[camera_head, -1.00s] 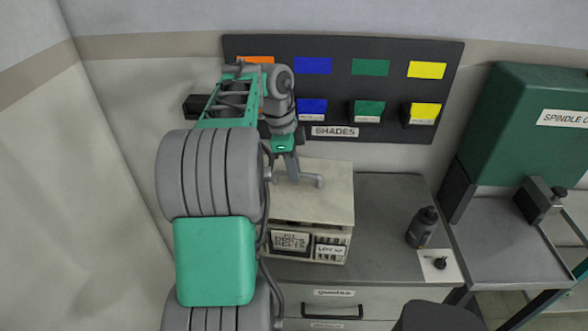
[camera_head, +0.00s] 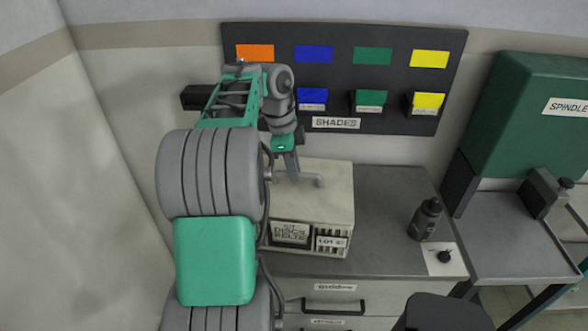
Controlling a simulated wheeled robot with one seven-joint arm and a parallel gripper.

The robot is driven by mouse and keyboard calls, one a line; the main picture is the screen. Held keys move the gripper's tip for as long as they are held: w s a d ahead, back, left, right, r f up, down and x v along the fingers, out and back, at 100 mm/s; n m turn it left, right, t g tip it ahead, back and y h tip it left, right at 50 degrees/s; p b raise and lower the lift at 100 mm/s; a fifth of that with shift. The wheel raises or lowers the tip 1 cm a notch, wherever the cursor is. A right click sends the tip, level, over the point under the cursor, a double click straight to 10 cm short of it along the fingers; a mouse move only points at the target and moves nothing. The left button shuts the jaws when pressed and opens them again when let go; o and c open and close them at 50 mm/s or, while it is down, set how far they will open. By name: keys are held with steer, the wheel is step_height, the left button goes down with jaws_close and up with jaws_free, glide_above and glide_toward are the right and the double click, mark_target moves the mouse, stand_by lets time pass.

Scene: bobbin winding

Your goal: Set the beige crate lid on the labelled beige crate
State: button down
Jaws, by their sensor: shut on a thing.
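The beige crate lid (camera_head: 328,200) is a flat pale panel on top of the beige crate (camera_head: 292,248), at the back of the grey counter. The crate's front shows a larger label (camera_head: 290,232) and a smaller lot label (camera_head: 331,243). My gripper (camera_head: 299,181) reaches down from above and is shut on the lid near its middle. The lid's front edge lies close along the crate's top edge; whether it bears fully on the rim I cannot tell. My arm hides the left side of the lid and crate.
A dark shade board (camera_head: 390,85) with coloured cards hangs on the wall behind. A dark bottle (camera_head: 425,219) and a small black item on white paper (camera_head: 430,262) stand to the right. A green machine (camera_head: 530,130) is at far right. Counter (camera_head: 385,200) between crate and bottle is clear.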

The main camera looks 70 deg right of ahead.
steer(key=c, duration=1.3)
jaws_free()
steer(key=shift+c, duration=0.2)
steer(key=r+p, duration=0.1)
steer(key=r, duration=0.1)
steer(key=w+r+p, duration=0.1)
steer(key=r+p, duration=0.1)
steer(key=r, duration=0.1)
steer(key=r+p, duration=0.1)
steer(key=r, duration=0.1)
steer(key=shift+w+a+r, duration=0.1)
steer(key=shift+w+r, duration=0.15)
steer(key=shift+r, duration=0.1)
